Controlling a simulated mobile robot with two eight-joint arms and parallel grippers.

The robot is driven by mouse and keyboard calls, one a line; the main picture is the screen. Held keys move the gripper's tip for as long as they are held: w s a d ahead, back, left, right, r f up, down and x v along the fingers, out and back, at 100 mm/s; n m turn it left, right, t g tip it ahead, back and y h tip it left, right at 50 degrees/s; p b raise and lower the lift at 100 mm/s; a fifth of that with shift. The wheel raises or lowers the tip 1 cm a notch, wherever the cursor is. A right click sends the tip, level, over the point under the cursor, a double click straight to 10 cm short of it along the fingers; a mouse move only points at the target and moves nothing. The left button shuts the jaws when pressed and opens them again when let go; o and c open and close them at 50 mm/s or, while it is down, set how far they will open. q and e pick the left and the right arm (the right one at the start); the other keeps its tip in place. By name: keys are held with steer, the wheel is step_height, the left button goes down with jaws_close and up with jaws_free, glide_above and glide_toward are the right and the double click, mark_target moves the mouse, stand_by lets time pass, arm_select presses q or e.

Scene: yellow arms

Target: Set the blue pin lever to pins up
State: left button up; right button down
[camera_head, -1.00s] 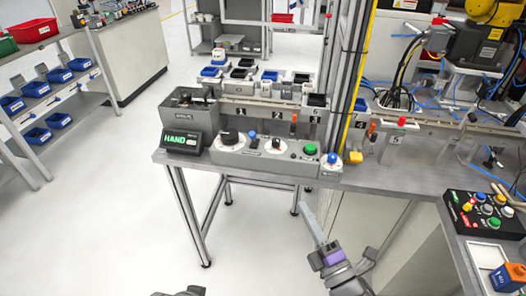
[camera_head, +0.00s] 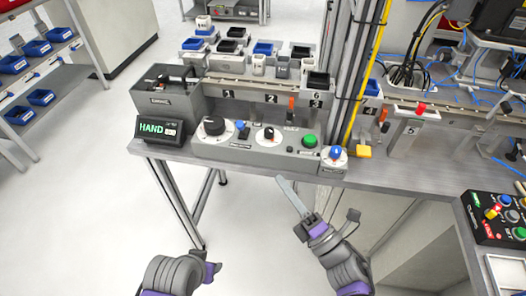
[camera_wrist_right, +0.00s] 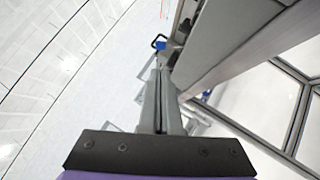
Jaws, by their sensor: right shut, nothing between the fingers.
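The blue pin lever (camera_head: 336,153) has a round blue knob on a white dial plate. It stands at the right end of the grey control panel (camera_head: 235,148), on the bench's front edge. The setting it points to is too small to read. My right gripper (camera_head: 281,181) is shut and empty, its long grey fingers pointing up-left. Its tips show below and left of the lever, apart from it, in front of the bench edge. In the right wrist view the shut fingers (camera_wrist_right: 160,75) show no lever between them. My left wrist (camera_head: 205,271) is at the bottom; its fingers are hidden.
A black knob (camera_head: 214,126), a white-dial selector (camera_head: 268,136) and a green button (camera_head: 309,141) share the panel. A yellow piece (camera_head: 364,152) sits right of the lever. A grey upright (camera_head: 343,75) rises behind it. Floor in front of the bench looks clear.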

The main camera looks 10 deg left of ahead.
mark_target(243, 127)
steer(key=x, duration=1.3)
steer(key=shift+w+a+r, duration=0.15)
steer(key=shift+w+a, duration=0.05)
steer(key=shift+w, duration=0.1)
steer(key=shift+w+r+m+h+p, duration=0.1)
steer(key=shift+r+m+h+p, duration=0.15)
steer(key=shift+m+p, duration=0.2)
steer(key=shift+h, duration=0.25)
steer(key=shift+w+r+m+h+p, duration=0.35)
steer(key=shift+r+m+h+p, duration=0.2)
steer(key=shift+m+p, duration=0.4)
steer(key=shift+w+d+r+m+g+h+p, duration=0.1)
steer(key=shift+w+r+m+g+h+p, duration=0.25)
steer(key=shift+m+g+h+p, duration=0.2)
steer(key=shift+w+r+p, duration=0.2)
steer(key=shift+w+p, duration=0.2)
steer(key=shift+w, duration=0.85)
steer(key=shift+s, duration=0.1)
